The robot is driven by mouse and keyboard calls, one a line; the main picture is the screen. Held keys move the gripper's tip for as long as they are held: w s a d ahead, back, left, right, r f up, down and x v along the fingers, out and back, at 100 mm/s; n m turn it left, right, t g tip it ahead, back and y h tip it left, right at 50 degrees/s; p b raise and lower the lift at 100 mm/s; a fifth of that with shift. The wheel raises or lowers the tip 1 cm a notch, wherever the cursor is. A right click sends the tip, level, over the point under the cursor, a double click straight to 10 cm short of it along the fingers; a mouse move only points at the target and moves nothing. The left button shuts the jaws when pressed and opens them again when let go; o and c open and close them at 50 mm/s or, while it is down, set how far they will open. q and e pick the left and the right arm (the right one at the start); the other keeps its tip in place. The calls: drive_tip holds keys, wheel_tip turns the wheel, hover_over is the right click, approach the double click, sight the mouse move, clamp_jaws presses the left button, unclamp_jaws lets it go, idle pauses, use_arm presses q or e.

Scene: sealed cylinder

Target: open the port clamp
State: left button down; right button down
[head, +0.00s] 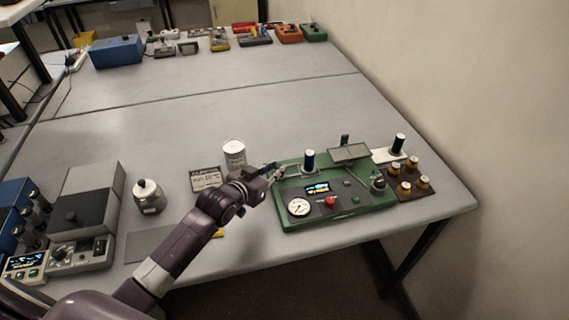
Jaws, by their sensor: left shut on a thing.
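A green instrument unit (347,217) stands near the front right of the table. My left gripper (276,171) is at the unit's back left corner, shut on a small metal part there that looks like the port clamp. The gripper hides most of this part, so its exact position is unclear. My right gripper is not in view.
A brown block with brass knobs (408,180) is right of the unit. The table's middle is clear.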

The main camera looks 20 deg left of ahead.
use_arm(q)
drive_tip(key=shift+a, duration=0.1)
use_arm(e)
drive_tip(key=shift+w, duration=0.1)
use_arm(q)
drive_tip(key=c, duration=2.2)
unclamp_jaws()
drive_tip(key=shift+c, duration=0.2)
drive_tip(key=o, duration=0.4)
drive_tip(key=shift+s+a, duration=0.1)
drive_tip(key=shift+a, duration=0.05)
drive_tip(key=shift+s+r, duration=0.1)
drive_tip(key=shift+s, duration=0.35)
drive_tip(key=v, duration=1.1)
drive_tip(key=shift+a+r, duration=0.1)
drive_tip(key=shift+r, duration=0.05)
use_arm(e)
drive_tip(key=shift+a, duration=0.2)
